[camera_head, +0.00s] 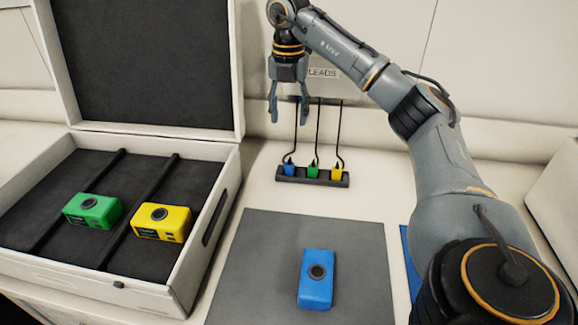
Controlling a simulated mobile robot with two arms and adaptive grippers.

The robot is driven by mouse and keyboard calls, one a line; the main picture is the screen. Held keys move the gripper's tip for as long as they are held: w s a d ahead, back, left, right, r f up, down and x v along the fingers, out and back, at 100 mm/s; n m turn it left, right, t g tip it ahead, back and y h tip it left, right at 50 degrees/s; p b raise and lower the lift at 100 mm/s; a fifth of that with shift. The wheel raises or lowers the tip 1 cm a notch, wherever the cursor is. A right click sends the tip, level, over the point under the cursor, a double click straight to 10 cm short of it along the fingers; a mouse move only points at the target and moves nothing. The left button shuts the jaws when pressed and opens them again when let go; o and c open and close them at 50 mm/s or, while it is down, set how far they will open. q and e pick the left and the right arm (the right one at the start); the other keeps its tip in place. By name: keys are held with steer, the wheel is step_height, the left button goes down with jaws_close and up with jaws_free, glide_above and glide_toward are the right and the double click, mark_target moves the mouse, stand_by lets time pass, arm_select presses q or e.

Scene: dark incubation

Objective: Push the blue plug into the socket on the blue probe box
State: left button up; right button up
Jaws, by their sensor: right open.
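The blue plug (289,170) stands at the left end of a dark holder (312,179), with a black lead rising from it. My left gripper is not in view.
Green (312,171) and yellow (337,173) plugs share the holder, with leads hanging close by. An open white case (190,270) at left holds a green box (92,211) and a yellow box (161,222). The mat around the blue box is clear.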

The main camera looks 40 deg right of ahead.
steer(key=b, duration=0.2)
glide_above(289, 168)
steer(key=f, duration=0.8)
steer(key=shift+w+d, duration=0.35)
steer(key=shift+w, duration=0.05)
steer(key=shift+f, duration=0.35)
step_height(289, 168, down, 5)
steer(key=shift+d+f+p, duration=0.1)
steer(key=shift+p, duration=0.25)
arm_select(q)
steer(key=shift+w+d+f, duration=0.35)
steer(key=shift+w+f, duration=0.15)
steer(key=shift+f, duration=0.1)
arm_select(e)
steer(key=shift+c, duration=0.4)
